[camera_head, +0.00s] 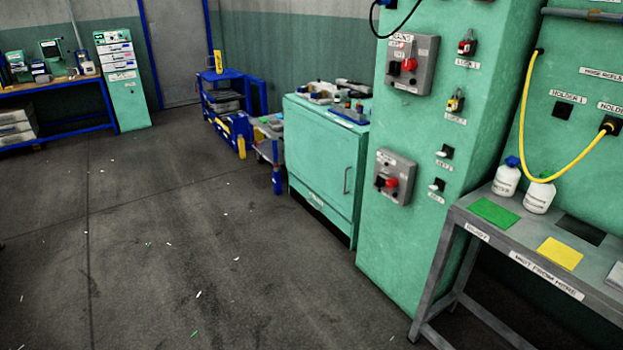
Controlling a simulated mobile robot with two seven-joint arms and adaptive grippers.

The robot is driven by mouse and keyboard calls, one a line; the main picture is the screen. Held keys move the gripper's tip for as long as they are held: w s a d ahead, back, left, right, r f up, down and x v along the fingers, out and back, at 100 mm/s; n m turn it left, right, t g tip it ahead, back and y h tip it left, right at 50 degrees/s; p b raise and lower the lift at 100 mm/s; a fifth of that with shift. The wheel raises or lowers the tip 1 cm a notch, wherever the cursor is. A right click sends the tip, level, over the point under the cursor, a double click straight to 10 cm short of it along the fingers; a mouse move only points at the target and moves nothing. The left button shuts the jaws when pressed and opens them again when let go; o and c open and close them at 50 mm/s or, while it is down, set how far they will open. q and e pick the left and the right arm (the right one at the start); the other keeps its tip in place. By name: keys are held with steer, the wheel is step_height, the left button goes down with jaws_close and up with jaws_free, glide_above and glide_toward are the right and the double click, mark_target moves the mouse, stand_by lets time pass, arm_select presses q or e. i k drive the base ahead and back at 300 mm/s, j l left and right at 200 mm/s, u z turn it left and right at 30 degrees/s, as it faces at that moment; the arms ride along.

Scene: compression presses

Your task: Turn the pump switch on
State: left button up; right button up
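A green machine column (420,140) stands right of centre. It carries an upper grey switch box (425,66) with a red knob (409,65) and a black part beside it. A lower grey switch box (397,162) has a red knob (391,183) and a black part beside it. Labels on the boxes are too small to read surely, so I cannot tell which is the pump switch or whether it is on. Smaller fittings sit right of the boxes, including a red one (466,47) and a yellow one (456,101). Neither of my grippers is in view.
A grey table (470,222) with white bottles (507,178) stands at right, below a hanging yellow hose (523,110). A green cabinet (318,155) stands left of the column. Blue carts (222,98) stand behind. The floor (180,230) at left and centre is mostly clear.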

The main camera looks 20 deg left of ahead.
mark_target(393, 182)
steer(key=u, duration=0.1)
steer(key=i+j+z, duration=0.15)
steer(key=i, duration=0.4)
steer(key=i+j+z, duration=0.2)
steer(key=i, duration=0.35)
